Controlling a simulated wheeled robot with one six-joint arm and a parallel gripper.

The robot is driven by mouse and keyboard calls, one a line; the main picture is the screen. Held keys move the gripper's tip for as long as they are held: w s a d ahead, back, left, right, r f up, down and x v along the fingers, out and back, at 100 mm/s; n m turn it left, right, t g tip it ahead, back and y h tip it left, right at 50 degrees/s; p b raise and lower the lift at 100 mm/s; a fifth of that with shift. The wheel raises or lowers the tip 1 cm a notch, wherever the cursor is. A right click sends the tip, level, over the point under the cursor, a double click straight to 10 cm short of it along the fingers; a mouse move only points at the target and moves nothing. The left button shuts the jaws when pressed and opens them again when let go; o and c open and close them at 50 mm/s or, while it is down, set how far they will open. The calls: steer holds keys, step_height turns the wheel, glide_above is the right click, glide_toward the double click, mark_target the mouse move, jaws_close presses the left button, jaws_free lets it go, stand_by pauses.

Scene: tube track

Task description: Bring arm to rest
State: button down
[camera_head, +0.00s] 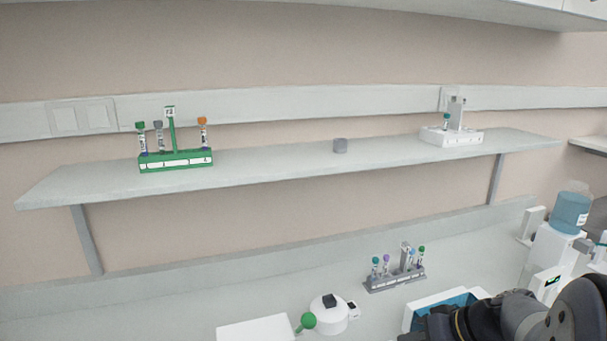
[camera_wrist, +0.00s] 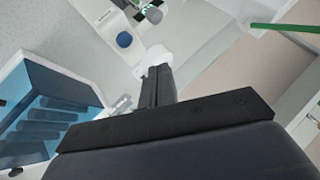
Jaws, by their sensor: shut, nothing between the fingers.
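My gripper (camera_wrist: 157,72) shows in the wrist view as black fingers closed together with nothing between them. In the head view my dark arm reaches in from the bottom right corner, low over the bench and in front of a blue-lined white box (camera_head: 443,303). The fingertips cannot be made out there. In the wrist view the blue box (camera_wrist: 45,95) with slots inside lies left of the fingers.
On the bench are a grey rack (camera_head: 395,283) with tubes, a round white device (camera_head: 328,316) and a blue-topped bottle (camera_head: 571,211).

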steer(key=shift+f+b, duration=0.4)
steer(key=shift+f, duration=0.3)
steer(key=shift+b, duration=0.9)
steer(key=shift+b, duration=0.4)
steer(key=shift+s+f, duration=0.1)
steer(key=shift+f, duration=0.05)
steer(key=shift+r+p, duration=0.6)
steer(key=shift+p, duration=0.25)
steer(key=shift+r+p, duration=0.15)
steer(key=shift+p, duration=0.75)
steer(key=shift+p, duration=0.4)
